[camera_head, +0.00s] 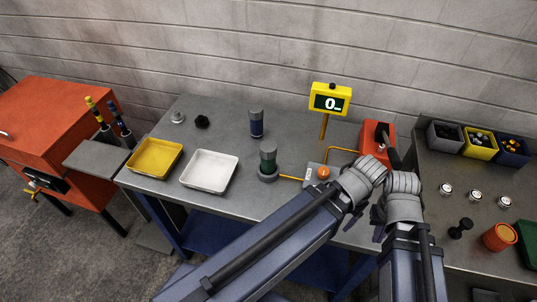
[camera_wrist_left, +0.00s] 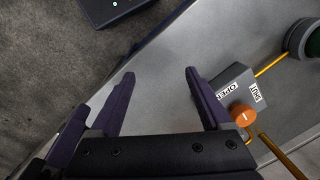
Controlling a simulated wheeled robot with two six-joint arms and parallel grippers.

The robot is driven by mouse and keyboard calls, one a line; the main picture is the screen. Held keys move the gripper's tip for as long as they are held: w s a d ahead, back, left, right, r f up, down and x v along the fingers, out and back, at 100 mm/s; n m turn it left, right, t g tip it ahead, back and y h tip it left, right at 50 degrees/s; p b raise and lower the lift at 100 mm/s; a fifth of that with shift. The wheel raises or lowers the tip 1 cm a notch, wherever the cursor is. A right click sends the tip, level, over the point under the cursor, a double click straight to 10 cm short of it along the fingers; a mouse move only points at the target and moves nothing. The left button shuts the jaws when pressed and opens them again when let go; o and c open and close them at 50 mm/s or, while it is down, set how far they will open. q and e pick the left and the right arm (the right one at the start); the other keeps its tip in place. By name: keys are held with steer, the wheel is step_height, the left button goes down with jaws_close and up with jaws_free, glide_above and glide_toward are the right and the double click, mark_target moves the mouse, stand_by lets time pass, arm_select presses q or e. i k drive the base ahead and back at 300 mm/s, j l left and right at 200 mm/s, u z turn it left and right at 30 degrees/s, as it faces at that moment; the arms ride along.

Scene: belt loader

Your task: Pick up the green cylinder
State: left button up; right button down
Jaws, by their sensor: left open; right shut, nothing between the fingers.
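The green cylinder (camera_head: 268,157) stands upright in a round grey holder (camera_head: 268,175) on the metal table, with a grey top. In the left wrist view, the green cylinder (camera_wrist_left: 313,42) is cut off at the upper right edge, beyond the fingers.
A navy cylinder (camera_head: 256,123) stands behind the green one. A white tray (camera_head: 190,181) and yellow tray (camera_head: 133,166) lie to the left. A yellow display (camera_head: 330,90) reads 0. An orange knob (camera_head: 323,172) tops the control box.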

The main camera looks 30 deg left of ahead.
mark_target(267, 167)
steer(key=k+l+u, duration=0.2)
steer(key=u, duration=0.95)
